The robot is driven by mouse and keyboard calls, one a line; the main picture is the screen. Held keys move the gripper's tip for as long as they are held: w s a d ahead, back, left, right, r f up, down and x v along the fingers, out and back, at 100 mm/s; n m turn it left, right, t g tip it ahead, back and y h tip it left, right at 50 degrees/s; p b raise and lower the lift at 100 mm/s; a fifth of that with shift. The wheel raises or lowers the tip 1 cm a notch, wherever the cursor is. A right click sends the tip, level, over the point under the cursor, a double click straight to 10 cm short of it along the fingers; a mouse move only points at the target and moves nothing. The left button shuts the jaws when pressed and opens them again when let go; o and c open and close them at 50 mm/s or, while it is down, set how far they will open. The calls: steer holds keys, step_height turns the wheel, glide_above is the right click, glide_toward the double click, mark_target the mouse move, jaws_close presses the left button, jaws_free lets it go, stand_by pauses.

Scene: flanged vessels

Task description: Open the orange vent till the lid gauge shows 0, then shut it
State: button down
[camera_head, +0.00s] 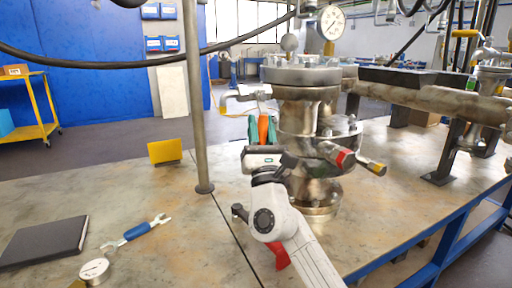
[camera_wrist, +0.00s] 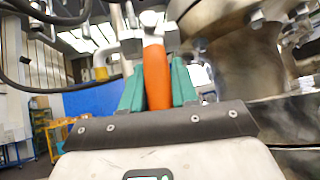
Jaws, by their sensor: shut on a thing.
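The flanged steel vessel (camera_head: 303,112) stands upright on the bench. The orange vent handle (camera_head: 263,128) is beside its left side, below a pipe with a yellow end (camera_head: 223,103). My gripper (camera_head: 262,132) has its teal fingers closed on either side of this handle. In the wrist view the orange handle (camera_wrist: 157,80) stands between the two teal fingers (camera_wrist: 158,90), its upper end at a metal fitting. A white-faced dial gauge (camera_head: 331,22) is above the lid; its reading is too small to tell.
A red-tipped handle (camera_head: 345,159) and a yellow-tipped one (camera_head: 376,168) stick out at the vessel's right. A grey post (camera_head: 196,100) stands left of my gripper.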

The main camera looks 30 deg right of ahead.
steer(key=shift+d+f+n+t+y+b, duration=0.1)
steer(key=shift+d+n+t+y+b, duration=0.15)
steer(key=shift+n+y+b, duration=0.45)
steer(key=shift+d+f+n+t+y+b, duration=0.15)
steer(key=shift+n+t+y+b, duration=0.1)
steer(key=shift+n+y+b, duration=0.45)
steer(key=shift+r, duration=0.15)
steer(key=c, duration=0.9)
jaws_free()
steer(key=shift+r, duration=0.1)
steer(key=shift+c, duration=0.2)
steer(key=v, duration=1.1)
steer(key=shift+b, duration=0.4)
